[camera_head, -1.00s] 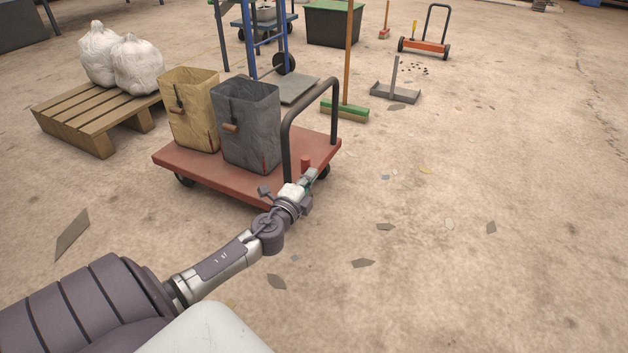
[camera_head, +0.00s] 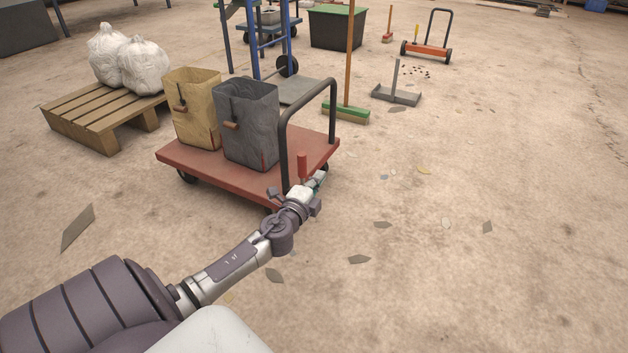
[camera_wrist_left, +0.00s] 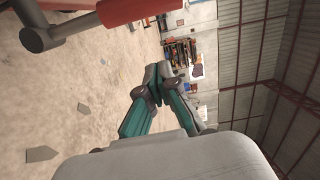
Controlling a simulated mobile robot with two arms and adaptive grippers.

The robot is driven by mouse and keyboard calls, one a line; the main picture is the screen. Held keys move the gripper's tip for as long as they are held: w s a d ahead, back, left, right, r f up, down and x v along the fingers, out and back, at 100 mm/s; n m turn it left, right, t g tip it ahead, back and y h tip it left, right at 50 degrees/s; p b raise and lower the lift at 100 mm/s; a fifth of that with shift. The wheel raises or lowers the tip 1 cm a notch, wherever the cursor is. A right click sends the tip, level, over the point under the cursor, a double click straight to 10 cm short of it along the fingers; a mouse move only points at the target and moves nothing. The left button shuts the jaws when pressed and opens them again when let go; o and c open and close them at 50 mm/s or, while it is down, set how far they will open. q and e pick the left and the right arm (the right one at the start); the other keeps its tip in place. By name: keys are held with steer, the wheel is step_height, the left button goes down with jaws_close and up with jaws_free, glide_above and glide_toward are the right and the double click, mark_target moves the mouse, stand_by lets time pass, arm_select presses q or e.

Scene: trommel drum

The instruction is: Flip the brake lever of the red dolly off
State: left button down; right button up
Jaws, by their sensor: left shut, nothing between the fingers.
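The red dolly (camera_head: 203,163) stands on the floor left of centre in the head view, with a black push handle (camera_head: 333,108). Its brake lever (camera_head: 302,164), with a red grip, stands about upright near the handle end. In the left wrist view the red grip (camera_wrist_left: 140,9) and a dark grey rod cross the top left. My left gripper (camera_head: 320,178) is at the dolly's near right corner, just right of and below the red grip. Its fingers (camera_wrist_left: 160,76) are together and empty in the wrist view, apart from the lever. My right gripper is out of view.
A yellow bag (camera_head: 188,115) and a grey bag (camera_head: 247,135) stand on the dolly. A pallet (camera_head: 75,120) with white sacks is to the left. A green broom (camera_head: 345,113) and a dustpan (camera_head: 397,96) are behind. The floor to the right is mostly clear, with flat scraps.

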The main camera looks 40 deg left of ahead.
arm_select(q)
steer(key=p+v, duration=0.1)
steer(key=v, duration=0.9)
steer(key=shift+p, duration=0.3)
steer(key=shift+a, duration=0.15)
